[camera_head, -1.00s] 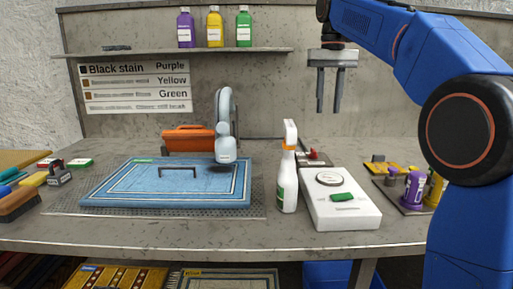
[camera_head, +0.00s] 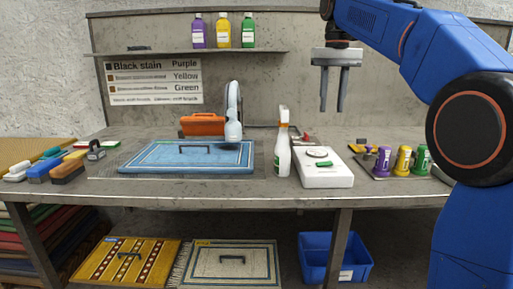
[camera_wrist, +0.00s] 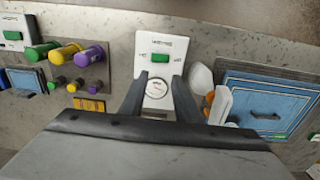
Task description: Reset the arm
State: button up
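My gripper (camera_head: 333,88) hangs from the blue arm on the right, above the back of the workbench, fingers pointing down. Its two fingers are apart with nothing between them. In the wrist view the open fingers (camera_wrist: 161,98) straddle the picture of the white device with a dial (camera_wrist: 154,60), which lies well below them. The gripper touches nothing.
The bench (camera_head: 120,188) holds a blue rug (camera_head: 200,160), a white spray bottle (camera_head: 283,150), the white device (camera_head: 330,174), several coloured bottles (camera_head: 403,160) and brushes (camera_head: 68,170). A shelf (camera_head: 150,53) with bottles is behind. A blue bin (camera_head: 335,262) stands below.

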jog(key=s+d+f+t, duration=0.1)
jog(key=s+d+f, duration=0.2)
jog(key=s+f, duration=0.5)
jog(key=s+d+f+t, duration=0.2)
jog(key=s+f, duration=0.3)
jog(key=s, duration=0.5)
jog(key=s+d+f+t, duration=0.1)
jog(key=s+f, duration=0.7)
jog(key=f, duration=0.3)
jog(key=s+d+f, duration=0.1)
jog(key=s+f, duration=0.7)
jog(key=f, duration=0.3)
jog(key=shift+s+d+t, duration=0.2)
jog(key=shift+s+t, duration=0.15)
jog(key=shift+t, duration=0.05)
